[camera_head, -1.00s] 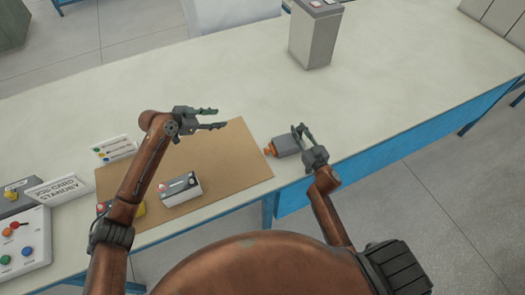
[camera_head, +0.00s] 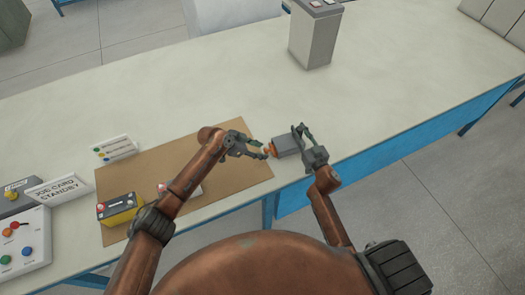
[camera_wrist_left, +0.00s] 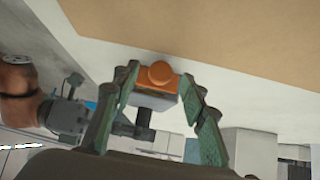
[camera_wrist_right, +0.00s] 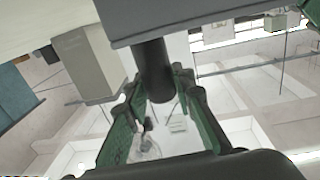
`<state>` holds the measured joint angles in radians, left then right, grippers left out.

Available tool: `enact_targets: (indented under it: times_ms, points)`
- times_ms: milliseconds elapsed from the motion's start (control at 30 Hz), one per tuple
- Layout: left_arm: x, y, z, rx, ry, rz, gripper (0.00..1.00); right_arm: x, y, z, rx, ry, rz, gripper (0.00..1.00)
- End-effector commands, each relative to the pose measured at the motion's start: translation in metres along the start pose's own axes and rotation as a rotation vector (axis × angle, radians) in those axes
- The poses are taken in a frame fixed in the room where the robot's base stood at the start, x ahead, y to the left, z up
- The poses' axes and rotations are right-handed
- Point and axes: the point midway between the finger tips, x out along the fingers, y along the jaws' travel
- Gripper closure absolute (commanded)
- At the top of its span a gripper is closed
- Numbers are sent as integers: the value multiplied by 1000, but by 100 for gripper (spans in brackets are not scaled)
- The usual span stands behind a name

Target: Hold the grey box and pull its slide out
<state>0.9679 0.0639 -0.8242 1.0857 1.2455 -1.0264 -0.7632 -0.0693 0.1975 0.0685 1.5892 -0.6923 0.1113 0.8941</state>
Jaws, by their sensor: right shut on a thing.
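The grey box (camera_head: 286,146) is near the front edge of the table, right of the brown mat. Its orange slide end with a round knob (camera_wrist_left: 160,74) faces my left gripper (camera_head: 264,150). That gripper is open, with its fingers on either side of the orange end; contact cannot be told. My right gripper (camera_head: 304,132) is at the other end of the box. In the right wrist view its fingers are shut on the black round handle (camera_wrist_right: 153,72) of the grey box (camera_wrist_right: 205,18). The rest of the slide is hidden inside the box.
A brown mat (camera_head: 160,160) bears a yellow-and-black block (camera_head: 120,208) and a pale block mostly hidden by my left arm. Signs and a button panel (camera_head: 25,242) stand at the left. A tall grey box (camera_head: 313,40) stands at the back. The table's middle is clear.

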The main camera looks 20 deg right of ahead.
Motion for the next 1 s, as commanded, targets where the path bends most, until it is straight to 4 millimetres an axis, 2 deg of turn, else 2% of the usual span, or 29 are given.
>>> enact_targets:
  times_ms: [200,533,1000]
  points:
    - [16,-1,0,0,-1,-2,60,0,1,1,0,-3,2,100]
    - [19,-1,0,0,0,-2,60,0,1,2,0,-3,2,100]
    - [19,-1,0,0,0,-1,93,0,1,2,0,-3,2,100]
